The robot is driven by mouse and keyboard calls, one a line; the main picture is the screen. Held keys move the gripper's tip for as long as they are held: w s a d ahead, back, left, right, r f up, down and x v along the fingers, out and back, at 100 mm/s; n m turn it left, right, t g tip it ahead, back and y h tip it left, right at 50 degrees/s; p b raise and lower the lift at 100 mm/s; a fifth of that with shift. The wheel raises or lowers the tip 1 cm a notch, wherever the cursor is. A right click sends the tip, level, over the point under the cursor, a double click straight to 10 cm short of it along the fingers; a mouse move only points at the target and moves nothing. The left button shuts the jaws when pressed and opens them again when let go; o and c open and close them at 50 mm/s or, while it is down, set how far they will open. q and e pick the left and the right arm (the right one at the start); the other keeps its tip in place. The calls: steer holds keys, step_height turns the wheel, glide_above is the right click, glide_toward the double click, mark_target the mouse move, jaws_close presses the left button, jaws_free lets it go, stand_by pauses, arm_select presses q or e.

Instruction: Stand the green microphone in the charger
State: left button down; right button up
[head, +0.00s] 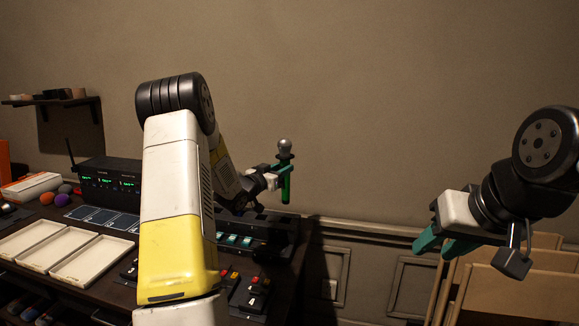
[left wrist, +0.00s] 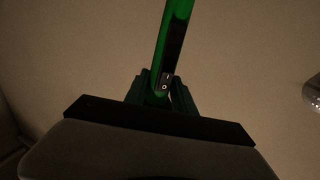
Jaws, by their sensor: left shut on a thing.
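The green microphone (head: 286,188) stands roughly upright in the air, its grey ball head on top, at the far right end of the desk in the head view. My left gripper (head: 284,168) is shut around its handle. In the left wrist view the green handle (left wrist: 174,28) runs up from between the jaws, with a small switch facing the camera. A long dark unit (head: 262,228) lies on the desk below the microphone; I cannot tell if it is the charger. My right gripper (head: 437,246) is open and empty, off to the right of the desk.
Three pale trays (head: 92,262) lie on the desk (head: 128,300) at left. A black receiver (head: 105,172) with green displays stands behind them. Small control boxes (head: 252,292) sit near the front. Wooden panels (head: 510,290) stand under my right arm.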

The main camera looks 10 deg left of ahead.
arm_select(q)
glide_above(283, 203)
steer(key=shift+s+f, duration=0.15)
steer(key=shift+f, duration=1.4)
steer(key=shift+s+f, duration=0.1)
steer(key=shift+f, duration=1.45)
steer(key=shift+s+f, duration=0.1)
steer(key=shift+f, duration=0.05)
steer(key=shift+f, duration=3.55)
steer(key=shift+c, duration=1.8)
jaws_free()
steer(key=shift+a, duration=0.1)
